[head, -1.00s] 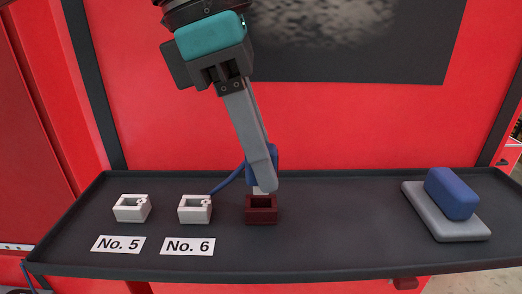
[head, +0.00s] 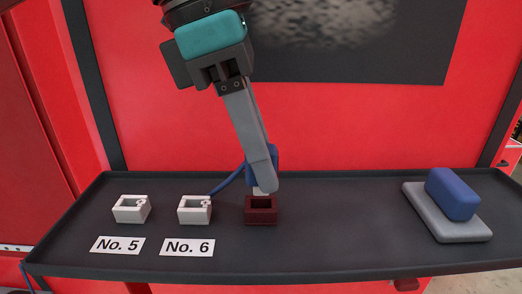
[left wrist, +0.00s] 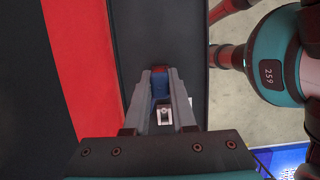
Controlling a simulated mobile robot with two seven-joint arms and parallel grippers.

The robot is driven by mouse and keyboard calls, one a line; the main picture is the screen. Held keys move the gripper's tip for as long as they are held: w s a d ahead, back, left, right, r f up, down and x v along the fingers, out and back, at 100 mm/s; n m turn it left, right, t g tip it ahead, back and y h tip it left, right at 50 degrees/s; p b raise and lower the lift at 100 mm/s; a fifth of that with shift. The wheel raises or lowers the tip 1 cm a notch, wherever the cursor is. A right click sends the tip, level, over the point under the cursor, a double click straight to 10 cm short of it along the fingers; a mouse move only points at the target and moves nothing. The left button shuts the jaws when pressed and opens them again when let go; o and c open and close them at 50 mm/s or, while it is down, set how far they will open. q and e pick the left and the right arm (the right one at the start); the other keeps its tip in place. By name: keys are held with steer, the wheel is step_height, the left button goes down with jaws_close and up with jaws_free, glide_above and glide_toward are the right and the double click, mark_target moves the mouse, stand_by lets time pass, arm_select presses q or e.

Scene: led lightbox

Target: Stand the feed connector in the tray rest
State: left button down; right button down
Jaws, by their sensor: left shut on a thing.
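The feed connector (head: 252,179) is blue with a pale lower end, and a blue cable runs from it to the left. My left gripper (head: 266,186) is shut on it and hides much of it. The dark red tray rest (head: 261,216) is a small open box on the tray. The connector's pale end shows just above or behind the rest's back edge; I cannot tell whether it touches or is inside. In the left wrist view the blue connector (left wrist: 160,88) sits between the fingers, with dark red (left wrist: 160,69) at its far end. My right gripper is out of view.
Two white sockets stand left of the rest, behind labels No. 5 (head: 118,245) and No. 6 (head: 187,247). The cable passes behind the No. 6 socket (head: 195,211). A blue block (head: 452,194) lies on a grey pad (head: 455,229) at right. The tray (head: 340,225) between is clear.

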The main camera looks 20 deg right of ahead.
arm_select(q)
steer(key=shift+f+b, duration=1)
steer(key=shift+f, duration=0.15)
steer(key=c, duration=0.7)
jaws_free()
steer(key=shift+o, duration=0.2)
steer(key=shift+r, duration=0.2)
steer(key=p+v, duration=0.6)
steer(key=v, duration=0.1)
steer(key=shift+a+r, duration=0.2)
steer(key=shift+r, duration=0.15)
